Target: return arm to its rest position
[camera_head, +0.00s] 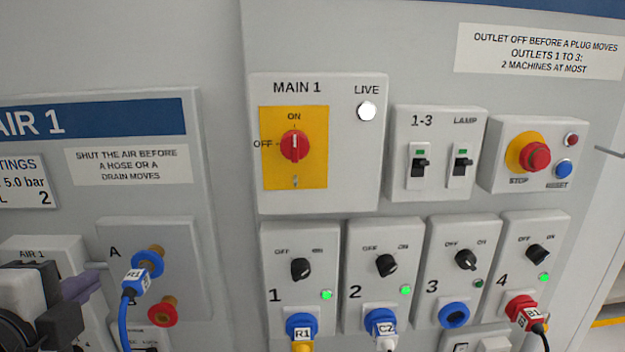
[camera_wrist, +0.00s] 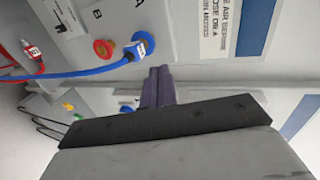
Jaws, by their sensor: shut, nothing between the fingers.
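My gripper (camera_head: 88,281) shows at the lower left of the head view, in front of the AIR 1 panel (camera_head: 198,255). Its two dark purple fingers are shut against each other with nothing between them. In the wrist view the fingers (camera_wrist: 158,76) point up the picture, just below the blue hose coupling (camera_wrist: 141,44). A gap between fingers and coupling seems to show, but the depth is hard to tell. In the head view the blue coupling (camera_head: 147,264), with a tagged blue hose, sits at port A. The red port B fitting (camera_head: 163,311) has no hose.
The main switch (camera_head: 294,146) points to ON and the LIVE lamp (camera_head: 366,111) is white. Outlets 1, 2 and 4 hold plugs and show bright green lamps. Outlet 3 (camera_head: 454,315) is empty, its lamp dark. Hoses and cables hang below the panels.

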